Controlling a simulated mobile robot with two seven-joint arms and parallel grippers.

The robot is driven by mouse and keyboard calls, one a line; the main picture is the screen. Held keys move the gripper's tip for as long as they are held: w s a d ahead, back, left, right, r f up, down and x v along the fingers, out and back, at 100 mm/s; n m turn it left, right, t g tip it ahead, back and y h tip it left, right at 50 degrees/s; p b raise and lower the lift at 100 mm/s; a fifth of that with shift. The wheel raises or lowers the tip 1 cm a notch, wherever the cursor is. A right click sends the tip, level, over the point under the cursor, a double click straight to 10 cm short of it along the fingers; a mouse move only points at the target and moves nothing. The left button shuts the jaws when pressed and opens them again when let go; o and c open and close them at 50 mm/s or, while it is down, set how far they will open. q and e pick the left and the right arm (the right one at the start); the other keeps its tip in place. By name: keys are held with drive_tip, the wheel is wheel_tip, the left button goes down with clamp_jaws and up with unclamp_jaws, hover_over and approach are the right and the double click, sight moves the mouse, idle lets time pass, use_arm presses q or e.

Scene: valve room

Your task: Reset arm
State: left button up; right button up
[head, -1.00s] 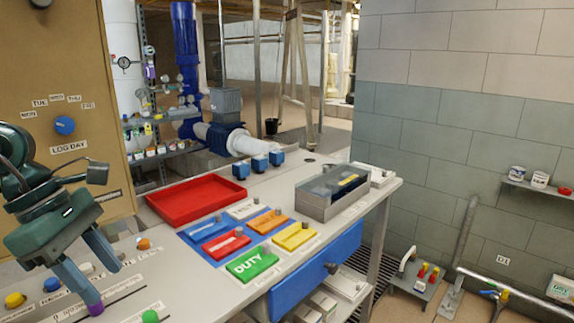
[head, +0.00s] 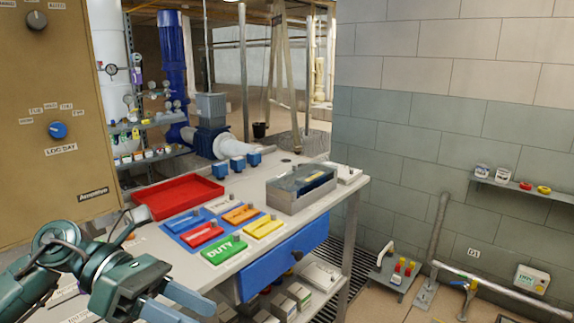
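My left gripper (head: 190,308) is at the bottom left of the head view, at the end of my dark green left arm. Its two blue-grey fingers point right and stand apart, with nothing seen between them. The lower finger is partly cut off by the picture's bottom edge. The gripper is in front of the bench (head: 150,250), to the lower left of the green DUTY tag (head: 224,250). The arm hides the bench's near left part. My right gripper is not in view.
A red tray (head: 178,198), coloured tags on a blue board and a grey box (head: 300,192) are on the bench. A blue drawer (head: 285,262) is under its top. A brown panel with a LOG DAY knob (head: 58,130) stands at left. Floor shows at right.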

use_arm(q)
drive_tip(key=w+d+r+n+t+h+p, duration=0.2)
drive_tip(key=d+n+t+h, duration=0.45)
drive_tip(key=n, duration=0.65)
drive_tip(key=w+a+f+n+t+y+p, duration=0.1)
drive_tip(key=a+f+n+t+y, duration=0.3)
drive_tip(key=f+n+t+y, duration=0.7)
drive_tip(key=a+f+n+t+y+p, duration=0.1)
drive_tip(key=a+f+n+t+y, duration=0.15)
drive_tip(key=f+n, duration=0.95)
drive_tip(key=s+a+f+n+g+y+p, duration=0.1)
drive_tip(key=s+f+n+g+y, duration=0.2)
drive_tip(key=s+f+n+g, duration=0.4)
drive_tip(key=s+n, duration=0.3)
drive_tip(key=n, duration=0.1)
drive_tip(key=shift+s+a+f+n, duration=0.2)
drive_tip(key=shift+s+n, duration=0.1)
drive_tip(key=shift+n, duration=0.1)
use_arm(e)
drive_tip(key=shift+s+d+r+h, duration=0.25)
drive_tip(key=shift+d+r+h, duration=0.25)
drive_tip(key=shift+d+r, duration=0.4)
use_arm(q)
drive_tip(key=shift+r, duration=0.1)
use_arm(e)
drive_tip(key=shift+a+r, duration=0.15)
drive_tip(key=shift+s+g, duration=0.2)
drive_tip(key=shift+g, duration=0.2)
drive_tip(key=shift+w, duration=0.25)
